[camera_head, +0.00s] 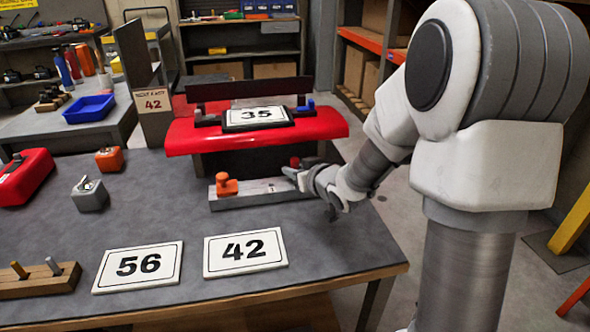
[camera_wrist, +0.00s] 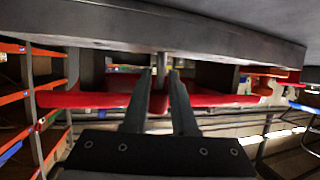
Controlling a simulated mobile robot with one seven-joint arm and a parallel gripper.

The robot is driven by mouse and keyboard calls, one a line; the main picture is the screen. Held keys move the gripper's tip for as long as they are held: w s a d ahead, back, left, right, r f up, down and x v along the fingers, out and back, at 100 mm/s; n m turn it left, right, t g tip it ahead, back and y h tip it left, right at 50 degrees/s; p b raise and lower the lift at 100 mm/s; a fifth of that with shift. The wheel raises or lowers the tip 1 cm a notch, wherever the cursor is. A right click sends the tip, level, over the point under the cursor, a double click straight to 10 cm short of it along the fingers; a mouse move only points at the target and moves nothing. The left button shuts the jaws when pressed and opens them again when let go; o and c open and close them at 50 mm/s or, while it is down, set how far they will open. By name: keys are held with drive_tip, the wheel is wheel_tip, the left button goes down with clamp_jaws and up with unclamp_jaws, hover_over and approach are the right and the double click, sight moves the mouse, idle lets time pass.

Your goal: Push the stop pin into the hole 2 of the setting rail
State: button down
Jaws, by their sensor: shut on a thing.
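The setting rail (camera_head: 262,198) is a pale metal bar lying on the bench below the red kart nose. An orange knob (camera_head: 227,184) stands near its left end. My gripper (camera_head: 291,172) reaches in from the right, low over the rail's right part. A small red knob (camera_head: 294,162) shows just above its tips. In the wrist view my gripper (camera_wrist: 161,75) is shut on the stop pin, whose grey shank (camera_wrist: 162,62) shows between the fingertips, close against a grey edge. I cannot tell whether the shank is inside a hole. The hole numbers are not readable.
The red kart nose (camera_head: 185,138) with its "35" plate (camera_head: 255,115) overhangs the rail. Plates "56" (camera_head: 138,266) and "42" (camera_head: 245,252) lie in front. A wooden pin block (camera_head: 38,284), a grey block (camera_head: 89,196) and an orange block (camera_head: 109,159) stand left.

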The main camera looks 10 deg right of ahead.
drive_tip(key=shift+f+b, duration=0.55)
drive_tip(key=shift+f, duration=0.15)
drive_tip(key=c, duration=0.6)
unclamp_jaws()
drive_tip(key=shift+r, duration=0.1)
